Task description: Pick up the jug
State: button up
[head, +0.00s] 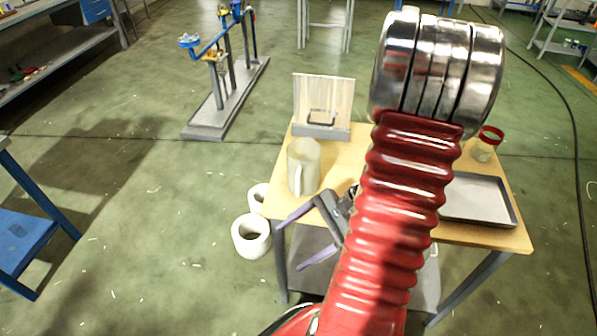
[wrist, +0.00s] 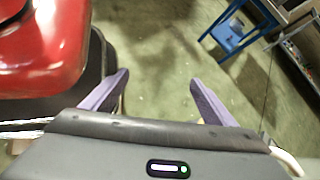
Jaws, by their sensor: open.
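The jug (head: 304,167) is a pale, translucent vessel with a handle on its near side. It stands upright at the left end of the wooden-topped table (head: 346,157) in the head view. My gripper (head: 295,240) is open and empty, in front of the table's left edge, lower in the picture than the jug and apart from it. Its two purple fingers point left. In the wrist view my gripper (wrist: 158,88) shows spread fingers with only floor between them, and the jug is not in that view.
A clear holder (head: 323,101) stands behind the jug. A grey tray (head: 478,200) and a red-rimmed jar (head: 486,145) are on the table's right. White cylinders (head: 251,236) stand on the floor by the table's left side. A blue stool (head: 22,240) is far left, with free floor between.

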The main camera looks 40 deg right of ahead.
aim_at(316, 177)
jog(key=w+d+f+m+t, duration=0.1)
jog(key=d+m+t, duration=0.2)
jog(key=w+d+m+t+h, duration=0.1)
jog(key=d+m+t, duration=0.2)
jog(key=w+d+f+m+t+h, duration=0.1)
jog(key=w+d+m+t, duration=0.1)
jog(key=d+m, duration=0.1)
jog(key=shift+w+d+f+m+t, duration=0.1)
jog(key=shift+d+f+m+t, duration=0.1)
jog(key=shift+f+m+t, duration=0.3)
jog(key=d+m+h, duration=0.1)
jog(key=w+d+m+t, duration=0.1)
jog(key=d, duration=0.1)
jog(key=d+m+t+h, duration=0.1)
jog(key=shift+w+d+r+h, duration=0.2)
jog(key=shift+d+r+h, duration=0.05)
jog(key=shift+r+h, duration=0.05)
jog(key=d+h, duration=0.1)
jog(key=d+r+m+t+h, duration=0.1)
jog(key=d, duration=0.1)
jog(key=w+d+r+m+t+h, duration=0.1)
jog(key=shift+d+r, duration=0.15)
jog(key=shift+d, duration=0.2)
jog(key=shift+d+r, duration=0.2)
jog(key=shift+w, duration=0.1)
jog(key=shift+w+a, duration=0.25)
jog(key=shift+w, duration=1.8)
jog(key=shift+w+a, duration=0.2)
jog(key=shift+w, duration=1.85)
jog(key=shift+w, duration=0.1)
